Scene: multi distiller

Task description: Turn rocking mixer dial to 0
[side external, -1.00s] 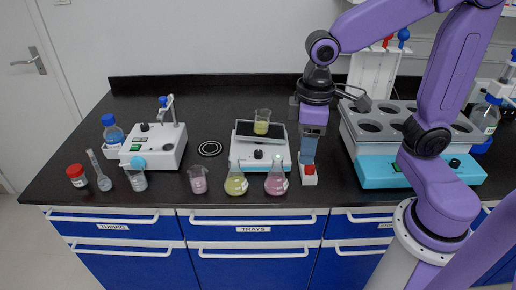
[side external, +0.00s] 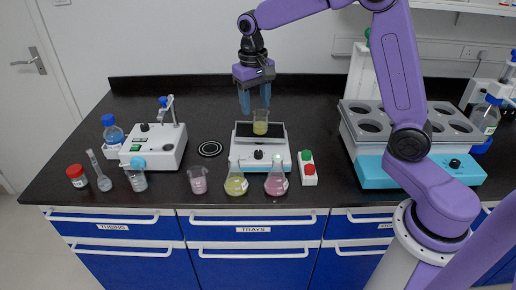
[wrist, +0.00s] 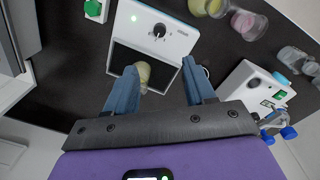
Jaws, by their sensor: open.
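The rocking mixer (side external: 240,158) is a white box with a light blue base and a black platform at the middle of the bench. Its black dial (side external: 258,154) is on the front face and shows in the wrist view (wrist: 159,31); its setting is too small to read. A beaker of yellow liquid (side external: 261,128) stands on the platform. My gripper (side external: 254,108) is open and empty, fingers down, above and behind the platform near the beaker. In the wrist view, its blue fingers (wrist: 158,68) spread over the platform, with the beaker beside the left finger. It is apart from the dial.
Flasks of yellow (side external: 236,184) and pink liquid (side external: 276,184) stand before the mixer. A control box with green and red buttons (side external: 308,170) stands to its right, and a water bath (side external: 385,170) beyond. A white stirrer (side external: 160,146) stands left.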

